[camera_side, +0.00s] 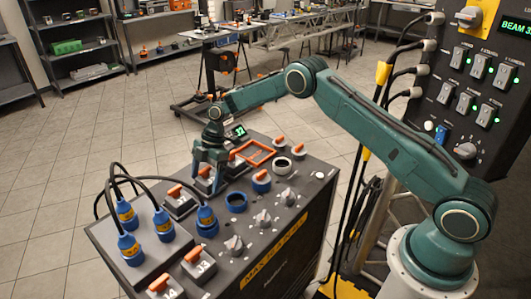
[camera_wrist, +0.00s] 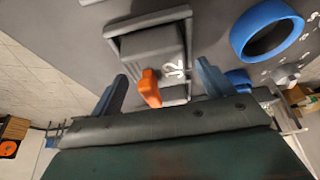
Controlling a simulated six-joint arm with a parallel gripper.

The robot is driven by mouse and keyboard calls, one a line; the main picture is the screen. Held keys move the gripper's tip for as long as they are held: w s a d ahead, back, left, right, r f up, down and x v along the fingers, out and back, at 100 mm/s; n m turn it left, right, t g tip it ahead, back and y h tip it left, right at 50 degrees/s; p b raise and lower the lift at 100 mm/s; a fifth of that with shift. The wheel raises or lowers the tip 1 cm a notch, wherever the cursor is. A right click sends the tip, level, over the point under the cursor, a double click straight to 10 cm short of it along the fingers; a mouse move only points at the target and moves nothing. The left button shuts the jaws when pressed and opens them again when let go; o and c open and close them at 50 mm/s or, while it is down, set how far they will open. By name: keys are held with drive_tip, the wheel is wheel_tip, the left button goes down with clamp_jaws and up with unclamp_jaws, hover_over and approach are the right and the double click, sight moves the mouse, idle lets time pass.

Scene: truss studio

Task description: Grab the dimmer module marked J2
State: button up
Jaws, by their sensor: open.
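The dimmer module marked J2 (camera_wrist: 150,45) is a dark grey block in a raised frame, with an orange lever (camera_wrist: 150,88) and a white J2 label. It sits in the panel in the wrist view. My gripper (camera_wrist: 162,72) is open, its two fingers either side of the module's lever end, nothing held. In the side view my gripper (camera_side: 207,184) points down over the console top, beside similar orange-levered modules. It partly hides one there, and I cannot read that one's label.
Blue plugs (camera_side: 128,245) with arching black cables stand at the console's left. A blue ring (camera_wrist: 267,28) lies right of J2 in the wrist view. An empty orange frame (camera_side: 257,152), several knobs (camera_side: 263,217) and another orange-levered module (camera_side: 198,262) share the console top (camera_side: 225,268).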

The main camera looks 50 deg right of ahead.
sight(206, 179)
drive_tip(key=c, duration=1.3)
drive_tip(key=shift+o, duration=0.2)
drive_tip(key=shift+r, duration=0.2)
wheel_tip(206, 179, up, 10)
drive_tip(key=shift+f, duration=0.15)
